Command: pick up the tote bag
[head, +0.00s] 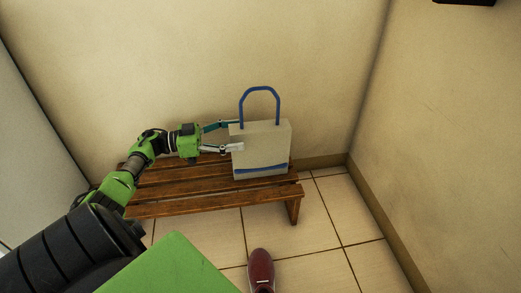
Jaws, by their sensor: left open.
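The tote bag (265,150) is cream-white with a blue stripe near its bottom and a tall blue loop handle (260,90). It stands upright on the right part of a wooden slatted bench (170,190). My left gripper (237,135) is open at the bag's left side. One finger is at the upper left edge by the handle's base, and the other is in front of the bag's face. I cannot tell whether the fingers touch the bag. My right gripper is not in view.
A dark red shoe (261,270) is on the tiled floor in front of the bench. The walls meet in a corner right of the bench. The floor (325,215) right of the bench is clear. A dark object (465,2) shows at the top right edge.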

